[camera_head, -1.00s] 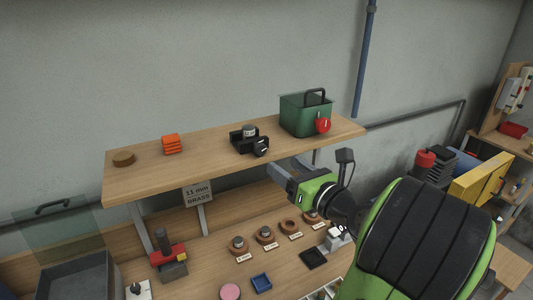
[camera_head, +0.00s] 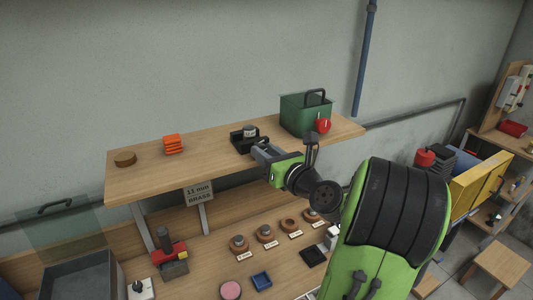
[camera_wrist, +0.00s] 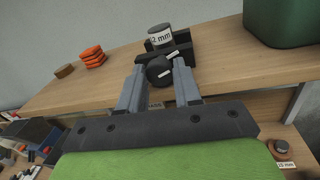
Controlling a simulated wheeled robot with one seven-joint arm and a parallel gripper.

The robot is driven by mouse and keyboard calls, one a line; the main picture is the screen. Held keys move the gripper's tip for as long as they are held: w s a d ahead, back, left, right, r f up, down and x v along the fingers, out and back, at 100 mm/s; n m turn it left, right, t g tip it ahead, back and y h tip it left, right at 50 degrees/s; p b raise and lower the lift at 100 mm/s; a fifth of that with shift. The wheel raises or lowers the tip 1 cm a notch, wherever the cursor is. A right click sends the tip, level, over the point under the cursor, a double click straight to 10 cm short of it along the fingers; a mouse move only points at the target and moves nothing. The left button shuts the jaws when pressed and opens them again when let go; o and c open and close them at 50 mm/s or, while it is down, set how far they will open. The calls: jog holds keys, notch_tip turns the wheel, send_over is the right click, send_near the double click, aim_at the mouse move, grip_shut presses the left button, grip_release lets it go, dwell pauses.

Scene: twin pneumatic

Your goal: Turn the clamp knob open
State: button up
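The clamp is a black block (camera_head: 237,138) on the wooden shelf, also in the wrist view (camera_wrist: 180,48). It holds a grey cylinder (camera_wrist: 161,36) with a white label ending in "2 mm". My gripper (camera_head: 259,151) is at the shelf's front edge, before the clamp. In the wrist view its grey fingers (camera_wrist: 158,80) are apart, one to each side of the knob. I cannot tell whether they touch it.
A green box (camera_head: 300,115) with a red knob stands right of the clamp. Orange stacked pieces (camera_head: 173,144) and a brown disc (camera_head: 125,159) lie left on the shelf (camera_head: 200,158). Below are a bench with labelled rings and a "11 mm BRASS" sign (camera_head: 199,191).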

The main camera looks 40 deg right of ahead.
jog(key=shift+c, duration=1.3)
jog(key=n+p, duration=0.1)
jog(key=n, duration=0.3)
jog(key=shift+n+g, duration=0.3)
jog(key=o, duration=1)
jog(key=shift+o, duration=0.2)
jog(key=shift+s, duration=0.15)
